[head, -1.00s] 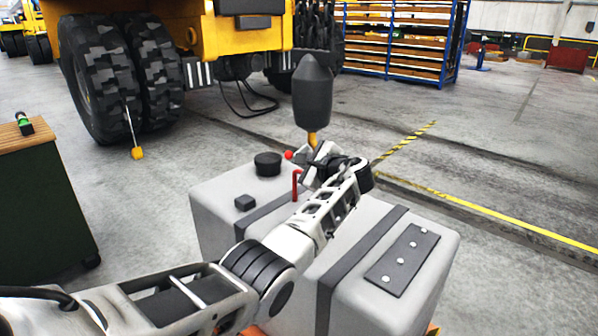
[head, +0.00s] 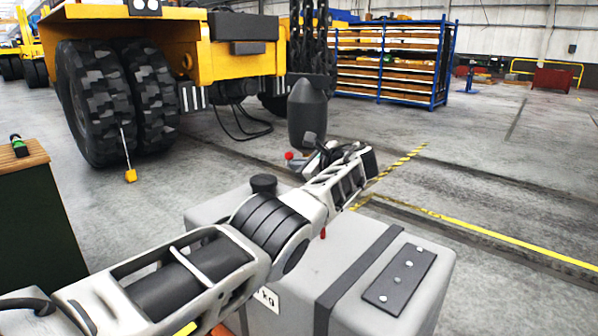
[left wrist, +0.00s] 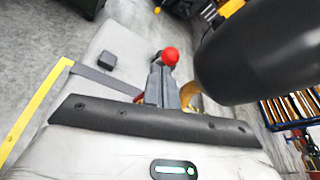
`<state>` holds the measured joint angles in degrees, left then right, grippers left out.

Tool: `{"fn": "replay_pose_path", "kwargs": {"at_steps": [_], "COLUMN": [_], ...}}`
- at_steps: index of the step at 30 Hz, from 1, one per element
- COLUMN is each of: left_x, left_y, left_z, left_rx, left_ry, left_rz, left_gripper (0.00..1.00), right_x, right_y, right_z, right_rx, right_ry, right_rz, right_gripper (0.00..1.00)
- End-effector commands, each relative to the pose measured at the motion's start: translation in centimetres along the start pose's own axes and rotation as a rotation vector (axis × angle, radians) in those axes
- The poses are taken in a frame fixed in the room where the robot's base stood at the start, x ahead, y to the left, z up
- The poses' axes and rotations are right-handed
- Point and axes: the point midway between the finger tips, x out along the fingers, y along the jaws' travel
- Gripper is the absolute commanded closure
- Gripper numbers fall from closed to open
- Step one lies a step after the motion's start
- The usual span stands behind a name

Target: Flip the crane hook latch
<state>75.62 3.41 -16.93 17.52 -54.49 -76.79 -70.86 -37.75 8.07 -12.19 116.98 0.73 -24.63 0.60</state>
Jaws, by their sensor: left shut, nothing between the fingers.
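The dark hook block (head: 307,112) hangs above the grey casting in the head view and fills the upper right of the left wrist view (left wrist: 255,50). A bit of the yellow hook (left wrist: 190,93) shows below it; the rest is hidden. A red ball knob (head: 289,155), probably the latch's end, shows beside the hook, and also in the wrist view (left wrist: 171,56). My left gripper (head: 314,160) is at the hook, just below the block. Its fingers (left wrist: 161,75) are shut and empty, tips close to the red knob; contact is unclear. My right gripper is out of view.
The grey casting (head: 345,268) with dark straps stands below my left arm. A red handle (head: 323,233) and black knob (head: 263,184) stick up from it. A green cabinet (head: 35,225) is at left; a yellow truck (head: 190,45) stands behind.

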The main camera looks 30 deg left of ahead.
Motion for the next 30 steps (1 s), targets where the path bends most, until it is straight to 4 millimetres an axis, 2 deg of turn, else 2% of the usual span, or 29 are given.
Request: {"fn": "replay_pose_path", "kwargs": {"at_steps": [23,26,30], "left_x": [-0.2,-0.5,-1.5], "left_y": [-0.4,-0.2,0.4], "left_z": [0.1,-0.3,-2.1], "left_rx": [0.0,0.002,0.007], "left_ry": [0.001,0.003,0.006], "left_rz": [-0.003,-0.004,-0.01], "left_gripper": [1.0,1.0,1.0], "right_x": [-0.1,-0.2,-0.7], "right_y": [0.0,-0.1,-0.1], "right_z": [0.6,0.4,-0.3], "right_rx": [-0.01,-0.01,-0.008], "right_ry": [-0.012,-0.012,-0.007], "right_rz": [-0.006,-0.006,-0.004], "right_gripper": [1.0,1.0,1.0]}}
